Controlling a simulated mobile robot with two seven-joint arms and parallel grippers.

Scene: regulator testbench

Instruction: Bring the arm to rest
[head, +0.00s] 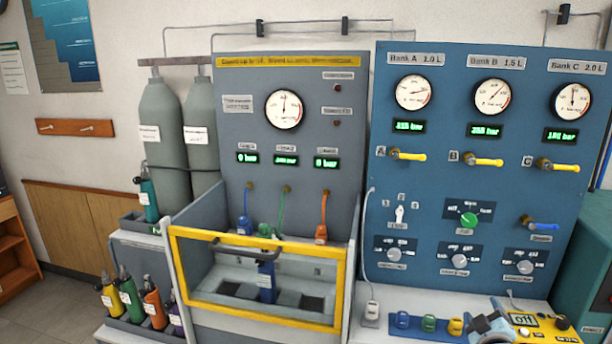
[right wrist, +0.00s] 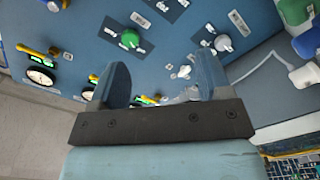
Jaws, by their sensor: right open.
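My right gripper (head: 487,328) shows at the bottom right of the head view, in front of the bench by the yellow device. In the right wrist view its two blue-grey fingers (right wrist: 162,78) stand apart with nothing between them. Behind them is the blue panel with its gauges, seen turned. I cannot tell from these views how far the fingertips are from the panel. Most of my right arm is hidden below the picture. My left gripper and arm are not in the head view.
The blue bank panel (head: 470,135) stands behind the bench. A yellow handheld device (head: 545,322) and coloured fittings (head: 429,323) lie near my right gripper. A yellow-framed guard (head: 255,327) stands left of them. Several small bottles (head: 129,297) stand in a rack at the lower left.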

